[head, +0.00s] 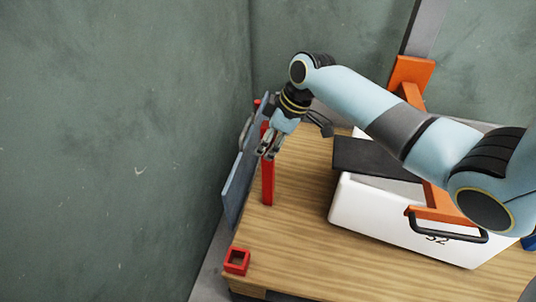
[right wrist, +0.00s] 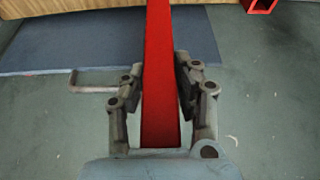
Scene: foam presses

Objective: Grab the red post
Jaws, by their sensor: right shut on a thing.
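The red post (head: 267,185) stands upright near the left edge of the wooden table, in the head view. My right gripper (head: 268,146) comes down from above and is shut on its upper part. In the right wrist view the red post (right wrist: 160,35) runs between the two fingers of my right gripper (right wrist: 158,78), one on each side. My left gripper is not in view.
A blue-grey panel (head: 236,190) with a handle stands just left of the post. A red square socket (head: 237,261) sits at the table's front left corner. A white box (head: 375,218) with a dark lid (head: 372,158) and orange clamp frame (head: 412,75) stands right. The wooden table (head: 298,215) is bare between.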

